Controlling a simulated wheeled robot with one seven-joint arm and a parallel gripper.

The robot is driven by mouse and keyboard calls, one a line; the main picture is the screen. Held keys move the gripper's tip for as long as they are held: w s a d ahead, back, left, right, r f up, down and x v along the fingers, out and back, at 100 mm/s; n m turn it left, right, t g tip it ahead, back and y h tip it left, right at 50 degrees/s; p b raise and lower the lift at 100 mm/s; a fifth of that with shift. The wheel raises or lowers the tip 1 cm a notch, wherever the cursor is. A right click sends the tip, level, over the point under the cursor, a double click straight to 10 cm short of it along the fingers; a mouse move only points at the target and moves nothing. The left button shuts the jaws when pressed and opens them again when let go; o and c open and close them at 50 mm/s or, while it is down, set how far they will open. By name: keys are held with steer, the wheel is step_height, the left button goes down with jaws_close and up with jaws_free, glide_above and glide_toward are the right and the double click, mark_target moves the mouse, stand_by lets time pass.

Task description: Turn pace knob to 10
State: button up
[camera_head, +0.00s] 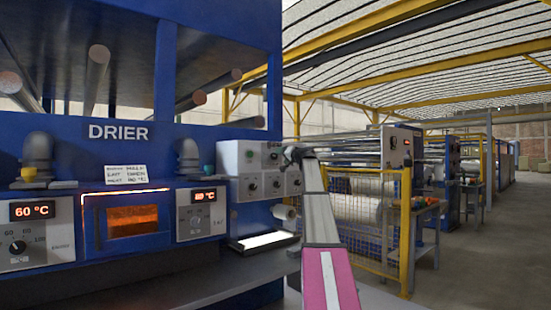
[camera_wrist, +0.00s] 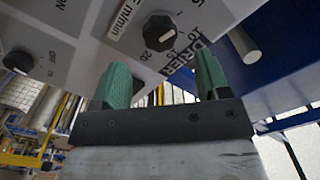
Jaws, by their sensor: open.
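In the wrist view, a black round knob (camera_wrist: 160,30) with a white pointer line sits on a light grey panel (camera_wrist: 105,14). A label ending in "m/min" is beside it, and the numbers 10, 15 and 20 run around its near side. I cannot tell exactly which value the pointer marks. My gripper (camera_wrist: 163,76) has two green fingers, spread apart and empty. The knob lies beyond the gap between the fingertips, apart from them. In the head view, my arm reaches up to the right side of the grey control box (camera_head: 236,160), partly covering that area.
A second black knob (camera_wrist: 18,62) is at the left in the wrist view. The blue drier has a 60 °C control box (camera_head: 40,232), a glowing oven window (camera_head: 132,220) and another display box (camera_head: 201,212). A yellow mesh fence (camera_head: 405,240) stands right of my arm.

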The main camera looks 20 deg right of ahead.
mark_target(276, 156)
steer(key=x, duration=0.6)
steer(key=c, duration=0.9)
steer(key=shift+m, duration=0.3)
steer(key=m, duration=0.4)
steer(key=shift+m, duration=0.3)
steer(key=shift+f+m, duration=0.1)
steer(key=shift+m, duration=2.1)
